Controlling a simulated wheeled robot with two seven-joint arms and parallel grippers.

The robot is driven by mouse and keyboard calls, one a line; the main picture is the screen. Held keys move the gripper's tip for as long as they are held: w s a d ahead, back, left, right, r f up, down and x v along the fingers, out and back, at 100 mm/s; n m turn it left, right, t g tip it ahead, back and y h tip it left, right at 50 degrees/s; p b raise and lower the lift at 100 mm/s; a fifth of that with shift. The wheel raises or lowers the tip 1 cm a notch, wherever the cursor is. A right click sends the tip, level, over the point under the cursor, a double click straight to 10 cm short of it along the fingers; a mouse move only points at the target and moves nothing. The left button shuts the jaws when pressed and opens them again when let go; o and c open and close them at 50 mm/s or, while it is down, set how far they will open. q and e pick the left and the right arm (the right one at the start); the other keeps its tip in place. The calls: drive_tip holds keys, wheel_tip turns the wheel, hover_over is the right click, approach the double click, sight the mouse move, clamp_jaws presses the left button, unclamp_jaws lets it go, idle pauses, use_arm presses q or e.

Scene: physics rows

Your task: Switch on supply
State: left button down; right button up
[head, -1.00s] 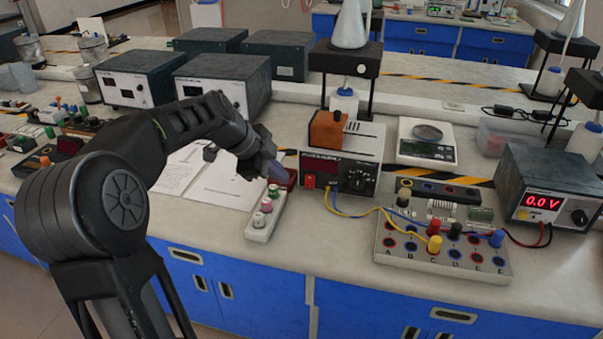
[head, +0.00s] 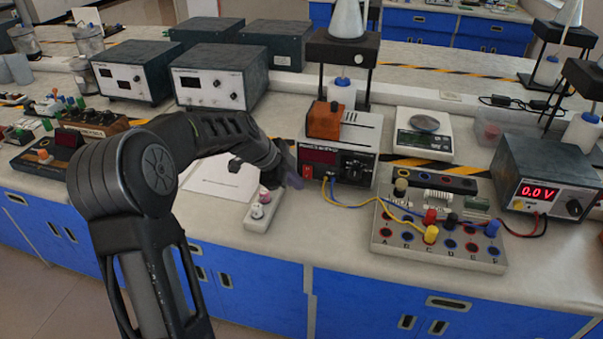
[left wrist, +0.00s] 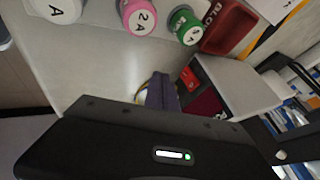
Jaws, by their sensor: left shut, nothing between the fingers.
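The power supply (head: 348,171) is a grey box with a dark display and a dark knob, in the middle of the bench in the head view. Its red switch (head: 307,171) is at the left of its front; in the left wrist view the red switch (left wrist: 188,79) shows just beyond my fingers. My left gripper (head: 296,171) is shut and empty, its tip close to the left of the switch; I cannot tell if it touches. In the left wrist view the fingers (left wrist: 161,92) are together. The supply's display looks unlit. My right gripper is not in view.
A white strip with coloured knobs (head: 258,214) lies just below my left gripper. A terminal board (head: 440,251) with yellow and blue leads stands to the right. A meter (head: 545,188) reads 0.0 V. An orange block (head: 324,121) sits on the supply.

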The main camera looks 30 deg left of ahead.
sight(307, 172)
use_arm(q)
drive_tip(key=shift+w+a+f+p, duration=0.2)
drive_tip(key=shift+w+p, duration=0.05)
drive_tip(key=shift+w, duration=0.5)
drive_tip(key=shift+w+a+f+p, duration=0.15)
drive_tip(key=shift+w+f+p, duration=0.1)
drive_tip(key=shift+w, duration=0.45)
drive_tip(key=shift+w+a+f+p, duration=0.2)
drive_tip(key=shift+w, duration=0.55)
drive_tip(key=shift+f+b, duration=0.1)
drive_tip(key=shift+b, duration=0.2)
drive_tip(key=b, duration=0.2)
drive_tip(key=shift+w+a+f+b, duration=0.1)
drive_tip(key=shift+f+b, duration=0.25)
drive_tip(key=shift+f, duration=0.05)
drive_tip(key=shift+r+p, duration=0.35)
drive_tip(key=shift+r, duration=0.2)
